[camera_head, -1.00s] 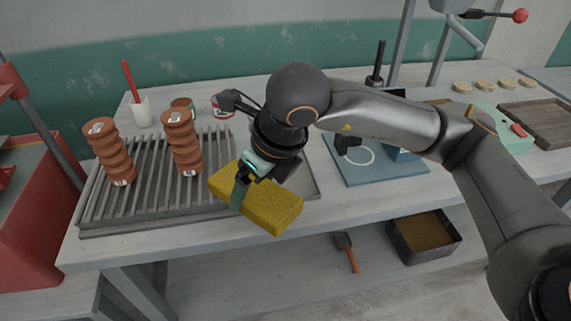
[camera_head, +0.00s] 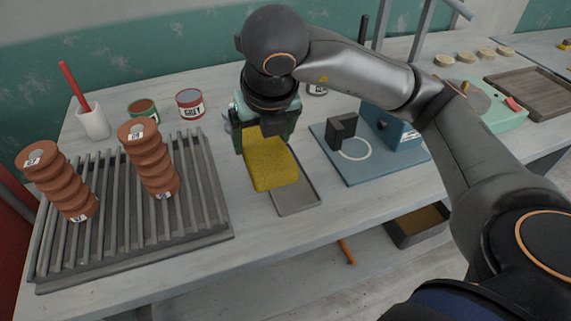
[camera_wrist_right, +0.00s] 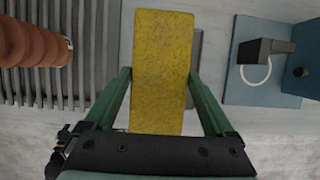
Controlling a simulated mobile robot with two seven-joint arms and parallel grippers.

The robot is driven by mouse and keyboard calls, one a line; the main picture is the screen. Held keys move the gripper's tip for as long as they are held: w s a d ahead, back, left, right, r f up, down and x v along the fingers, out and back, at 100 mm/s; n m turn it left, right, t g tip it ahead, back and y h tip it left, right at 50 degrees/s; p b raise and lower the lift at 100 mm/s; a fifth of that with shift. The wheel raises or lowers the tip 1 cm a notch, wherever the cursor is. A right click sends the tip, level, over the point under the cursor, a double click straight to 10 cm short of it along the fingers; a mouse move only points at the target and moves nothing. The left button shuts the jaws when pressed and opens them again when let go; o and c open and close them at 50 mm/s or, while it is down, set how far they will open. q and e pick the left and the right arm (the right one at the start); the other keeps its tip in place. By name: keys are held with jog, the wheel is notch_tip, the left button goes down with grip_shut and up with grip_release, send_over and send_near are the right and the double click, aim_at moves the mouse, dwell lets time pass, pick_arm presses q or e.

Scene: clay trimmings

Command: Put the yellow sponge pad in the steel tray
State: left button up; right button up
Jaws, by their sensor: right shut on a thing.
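The yellow sponge pad (camera_head: 271,168) is a thick block held in my right gripper (camera_head: 266,138), whose green fingers are shut on its two sides. In the right wrist view the sponge (camera_wrist_right: 162,65) lies lengthwise between the fingers. The steel tray (camera_head: 298,201) is a shallow grey rectangle on the table. The sponge is over the tray's left and back part and hides much of it. A grey strip of the tray (camera_wrist_right: 196,50) shows beside the sponge in the wrist view. I cannot tell whether sponge and tray touch. My left gripper is not in view.
A slatted rack (camera_head: 208,225) with two ribbed clay pieces (camera_head: 147,158) stands left of the tray. A blue board (camera_head: 345,172) with a black block is to the right. Cans (camera_head: 190,104) stand behind. Bare table lies in front of the tray.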

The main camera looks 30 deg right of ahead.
jog(key=d+f, duration=0.1)
jog(key=f, duration=0.1)
jog(key=d+f, duration=0.2)
jog(key=shift+d+f, duration=0.25)
jog(key=shift+d, duration=0.05)
jog(key=shift+d+f+b, duration=0.3)
jog(key=shift+d+f, duration=0.05)
jog(key=shift+f, duration=0.1)
jog(key=f, duration=0.3)
jog(key=shift+d, duration=0.2)
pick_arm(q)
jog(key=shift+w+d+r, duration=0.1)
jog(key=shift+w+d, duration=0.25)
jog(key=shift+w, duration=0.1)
pick_arm(e)
jog(key=shift+f, duration=0.25)
jog(key=o, duration=1.2)
jog(key=shift+f, duration=0.1)
jog(key=shift+o, duration=0.2)
